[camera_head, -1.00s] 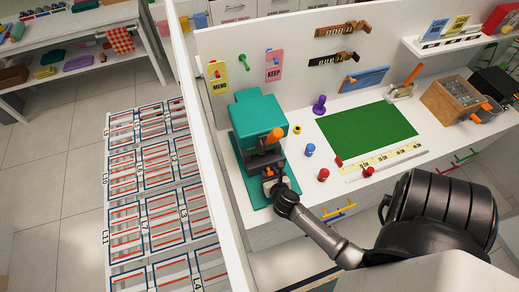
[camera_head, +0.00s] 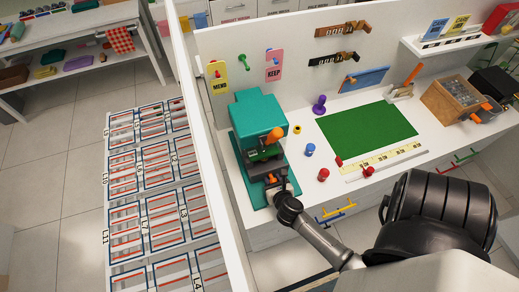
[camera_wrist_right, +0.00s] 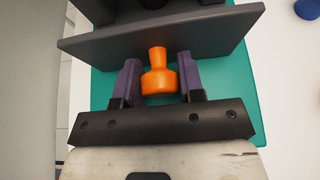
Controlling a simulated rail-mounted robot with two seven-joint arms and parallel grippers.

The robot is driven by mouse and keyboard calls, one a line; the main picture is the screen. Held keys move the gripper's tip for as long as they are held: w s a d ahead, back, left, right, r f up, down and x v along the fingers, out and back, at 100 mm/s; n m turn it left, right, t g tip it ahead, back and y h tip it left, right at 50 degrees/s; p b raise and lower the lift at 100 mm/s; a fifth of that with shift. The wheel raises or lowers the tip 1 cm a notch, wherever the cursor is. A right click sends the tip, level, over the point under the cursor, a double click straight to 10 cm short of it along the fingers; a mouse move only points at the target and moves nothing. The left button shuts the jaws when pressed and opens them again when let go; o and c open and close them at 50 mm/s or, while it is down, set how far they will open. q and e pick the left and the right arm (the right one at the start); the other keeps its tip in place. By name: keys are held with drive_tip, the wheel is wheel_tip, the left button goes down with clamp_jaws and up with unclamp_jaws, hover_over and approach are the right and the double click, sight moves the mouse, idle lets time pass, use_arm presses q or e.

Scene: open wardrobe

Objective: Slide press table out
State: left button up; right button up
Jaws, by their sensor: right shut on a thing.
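The teal press (camera_head: 258,125) stands at the left end of the white counter, with an orange handle (camera_head: 275,135) on its upper front. Its dark press table (camera_wrist_right: 215,38) fills the top of the right wrist view, with an orange knob (camera_wrist_right: 159,82) on its front. My right gripper (camera_wrist_right: 158,66) has its purple fingers on either side of this knob and is shut on it. In the head view my right gripper (camera_head: 278,184) is low at the front of the press, over the teal base. My left gripper is not in view.
A white partition (camera_head: 213,150) stands close to the left of the press. Red knobs (camera_head: 323,174), a blue knob (camera_head: 310,150) and a green mat (camera_head: 368,137) lie to its right on the counter (camera_head: 300,195). Coloured drawer handles (camera_head: 337,211) are on the counter front.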

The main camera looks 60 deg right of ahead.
drive_tip(key=shift+s+a, duration=0.8)
drive_tip(key=shift+s, duration=0.2)
drive_tip(key=shift+s+a, duration=0.8)
drive_tip(key=shift+s, duration=0.15)
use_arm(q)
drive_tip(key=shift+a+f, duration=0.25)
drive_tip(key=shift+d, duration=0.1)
use_arm(e)
drive_tip(key=shift+s+a, duration=0.1)
drive_tip(key=shift+a, duration=0.1)
